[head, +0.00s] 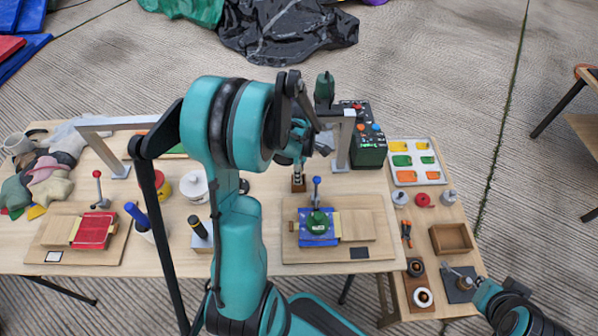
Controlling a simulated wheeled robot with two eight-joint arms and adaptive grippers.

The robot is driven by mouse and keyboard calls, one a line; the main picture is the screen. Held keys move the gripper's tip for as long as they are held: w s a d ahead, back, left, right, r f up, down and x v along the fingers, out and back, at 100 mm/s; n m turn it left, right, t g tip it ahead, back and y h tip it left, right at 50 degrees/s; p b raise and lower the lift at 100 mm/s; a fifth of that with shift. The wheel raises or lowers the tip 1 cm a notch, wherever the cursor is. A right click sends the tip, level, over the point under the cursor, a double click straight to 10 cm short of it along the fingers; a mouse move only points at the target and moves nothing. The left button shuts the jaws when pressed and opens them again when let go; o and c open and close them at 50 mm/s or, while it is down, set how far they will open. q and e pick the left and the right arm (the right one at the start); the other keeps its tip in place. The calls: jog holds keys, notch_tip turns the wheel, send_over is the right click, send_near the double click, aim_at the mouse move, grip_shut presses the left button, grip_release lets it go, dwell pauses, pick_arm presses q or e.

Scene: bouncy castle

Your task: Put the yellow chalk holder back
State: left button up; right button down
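I cannot pick out the yellow chalk holder with certainty. A yellow and red round item (161,186) stands on the table left of my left arm, partly hidden. My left arm fills the middle of the view, and its gripper (306,146) is near the right end of the grey metal frame. The arm links partly hide its fingers, so I cannot tell whether it holds anything. My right gripper (462,281) is at the lower right, over a dark square pad (461,291). Its fingers are too small to read.
A tray (407,182) with yellow, green and orange pieces lies at the right. A wooden board with a blue clamp piece (318,237) sits at the centre, and a red one (90,230) at the left. A dark control box (368,150) and an empty wooden box (451,239) stand nearby.

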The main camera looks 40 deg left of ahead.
pick_arm(q)
notch_tip(320, 180, up, 11)
jog(key=p, duration=0.3)
jog(key=shift+s+f+p, duration=0.1)
jog(key=shift+f+p, duration=0.1)
jog(key=shift+p, duration=0.2)
jog(key=shift+d+r, duration=0.1)
jog(key=shift+r, duration=0.5)
jog(key=s+d+r+m+t, duration=0.3)
jog(key=d+m, duration=0.6)
jog(key=m, duration=0.3)
jog(key=s+d+r+m+t, duration=0.4)
jog(key=d+m, duration=0.5)
jog(key=m, duration=0.3)
jog(key=shift+s+r, duration=0.25)
jog(key=shift+r, duration=0.55)
